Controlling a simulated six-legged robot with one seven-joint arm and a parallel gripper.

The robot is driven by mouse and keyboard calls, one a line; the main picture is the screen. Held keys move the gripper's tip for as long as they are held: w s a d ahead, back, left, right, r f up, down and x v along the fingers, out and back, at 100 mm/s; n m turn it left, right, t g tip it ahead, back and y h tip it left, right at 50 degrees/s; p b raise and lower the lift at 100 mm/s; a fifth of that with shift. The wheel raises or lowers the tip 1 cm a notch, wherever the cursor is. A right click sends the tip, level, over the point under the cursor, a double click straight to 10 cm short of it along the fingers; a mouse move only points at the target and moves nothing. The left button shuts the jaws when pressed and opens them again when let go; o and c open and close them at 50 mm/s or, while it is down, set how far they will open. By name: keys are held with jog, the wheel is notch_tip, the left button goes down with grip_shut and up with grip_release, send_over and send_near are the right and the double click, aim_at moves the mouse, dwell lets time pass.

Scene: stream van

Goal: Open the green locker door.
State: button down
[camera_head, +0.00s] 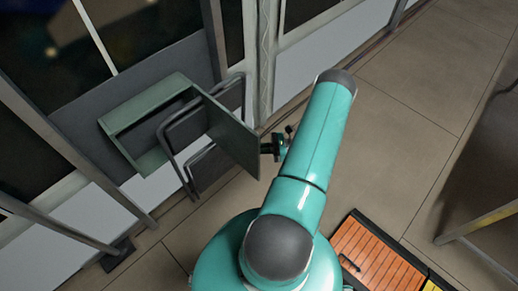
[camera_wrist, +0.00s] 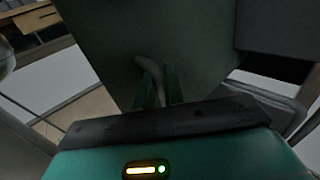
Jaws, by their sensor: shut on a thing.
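The green locker (camera_head: 150,104) is fixed at the wall panel on the left in the head view. Its green door (camera_head: 232,138) stands swung out from the box, and part of the locker's inside shows. My gripper (camera_head: 276,147) is at the door's outer face near its free edge. In the wrist view the door (camera_wrist: 200,45) fills the upper middle. A curved grey handle (camera_wrist: 150,72) sits on it. My gripper (camera_wrist: 158,92) has its two green fingers at the handle and is shut on it. The handle's lower end is hidden between the fingers.
A dark folded chair or frame (camera_head: 185,135) stands right behind and below the door. An orange slatted crate or mat (camera_head: 375,260) lies at the lower right. A table leg (camera_head: 470,225) stands at the right edge. The tiled floor (camera_head: 400,110) beyond my arm is clear.

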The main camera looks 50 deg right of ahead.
jog(key=shift+w+r, duration=0.2)
jog(key=shift+w, duration=0.1)
jog(key=c, duration=1.6)
grip_release()
jog(key=shift+o, duration=0.5)
jog(key=shift+s+f, duration=0.1)
jog(key=shift+s, duration=0.05)
jog(key=shift+s, duration=0.15)
jog(key=v, duration=1.3)
jog(key=shift+s+d, duration=0.25)
jog(key=shift+w, duration=0.1)
